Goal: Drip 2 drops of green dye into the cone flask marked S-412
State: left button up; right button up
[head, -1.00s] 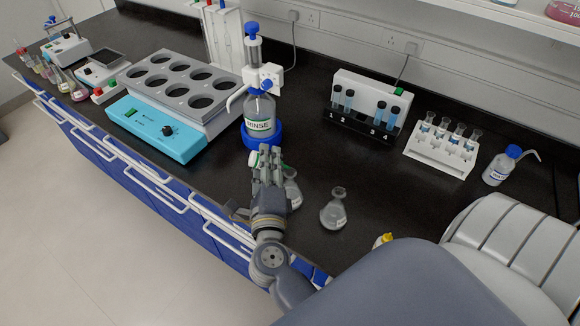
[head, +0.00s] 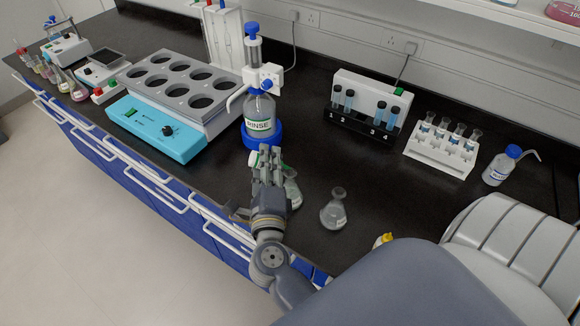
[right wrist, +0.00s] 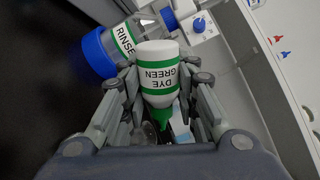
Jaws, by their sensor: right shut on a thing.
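My right gripper (head: 266,160) is shut on the green dye bottle, just in front of the rinse bottle. In the right wrist view the dye bottle (right wrist: 159,73) is white with green bands, its label is upside down, and its green nozzle (right wrist: 161,117) points to the picture's bottom. In the head view my fingers hide most of it. A cone flask (head: 293,188) stands right beside the gripper, partly hidden by it. A second cone flask (head: 334,212) stands further right. I cannot read either flask's mark. My left gripper is not in view.
The rinse bottle (head: 260,118) with its blue base stands close behind the gripper. A grey block with round wells (head: 185,82) is to the left. Test-tube racks (head: 365,105) and (head: 440,150) and a wash bottle (head: 500,167) stand right. Bench between them is clear.

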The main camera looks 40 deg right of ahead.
jog(key=shift+n+p, duration=0.3)
jog(key=shift+p, duration=0.25)
jog(key=f+n+p, duration=0.1)
jog(key=n, duration=0.1)
jog(key=n+p, duration=0.1)
jog(key=p, duration=0.1)
jog(key=shift+a+f+n+p, duration=0.1)
jog(key=shift+f+n+p, duration=0.2)
jog(key=shift+f+n, duration=0.1)
jog(key=shift+w+f+n+p, duration=0.1)
jog(key=shift+f+n+p, duration=0.35)
jog(key=shift+n, duration=0.25)
jog(key=shift+f, duration=0.25)
jog(key=shift+r, duration=0.1)
jog(key=shift+y, duration=0.3)
notch_tip(320, 180, up, 5)
jog(key=p, duration=0.5)
jog(key=shift+a, duration=0.1)
